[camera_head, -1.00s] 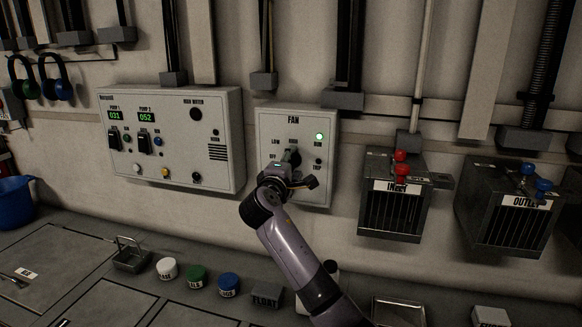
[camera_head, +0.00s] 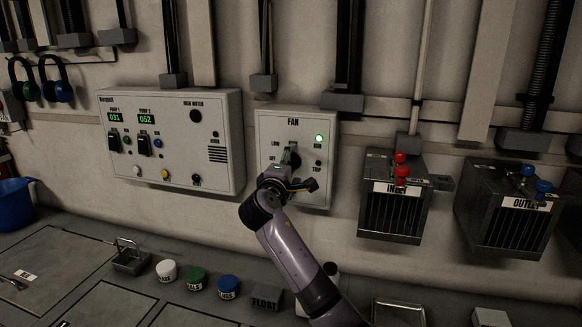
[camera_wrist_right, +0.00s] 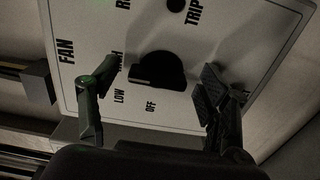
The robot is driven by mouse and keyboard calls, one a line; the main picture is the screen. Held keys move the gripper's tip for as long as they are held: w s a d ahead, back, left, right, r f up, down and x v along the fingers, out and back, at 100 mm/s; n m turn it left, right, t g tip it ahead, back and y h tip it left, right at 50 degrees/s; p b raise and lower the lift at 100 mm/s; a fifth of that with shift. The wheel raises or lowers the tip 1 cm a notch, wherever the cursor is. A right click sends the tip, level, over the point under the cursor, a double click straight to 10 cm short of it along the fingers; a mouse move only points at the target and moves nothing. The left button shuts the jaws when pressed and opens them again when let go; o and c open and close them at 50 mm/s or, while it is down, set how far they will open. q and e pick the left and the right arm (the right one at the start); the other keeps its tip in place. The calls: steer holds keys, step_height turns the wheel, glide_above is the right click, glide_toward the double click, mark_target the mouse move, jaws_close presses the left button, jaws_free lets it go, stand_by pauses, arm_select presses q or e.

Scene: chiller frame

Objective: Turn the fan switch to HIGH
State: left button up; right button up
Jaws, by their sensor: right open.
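The grey fan panel (camera_head: 268,128) is on the wall in the middle of the head view. It has LOW, HIGH and OFF labels and a lit green RUN lamp (camera_head: 319,138). Its black fan switch (camera_head: 293,158) is partly hidden by my right gripper (camera_head: 287,174) in the head view. In the right wrist view the switch (camera_wrist_right: 160,68) shows between my spread, empty fingers (camera_wrist_right: 157,75). The switch's handle appears to point toward the partly hidden HIGH label. Contact with the fingers cannot be told. My left gripper is out of view.
The pump panel (camera_head: 222,112) is on the wall left of the fan panel. The INLET box (camera_head: 383,222) and OUTLET box (camera_head: 490,239) are to the right. White, green and blue lidded containers (camera_head: 196,280) stand on the bench below.

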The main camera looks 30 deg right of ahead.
steer(key=shift+a, duration=0.1)
steer(key=v, duration=1.2)
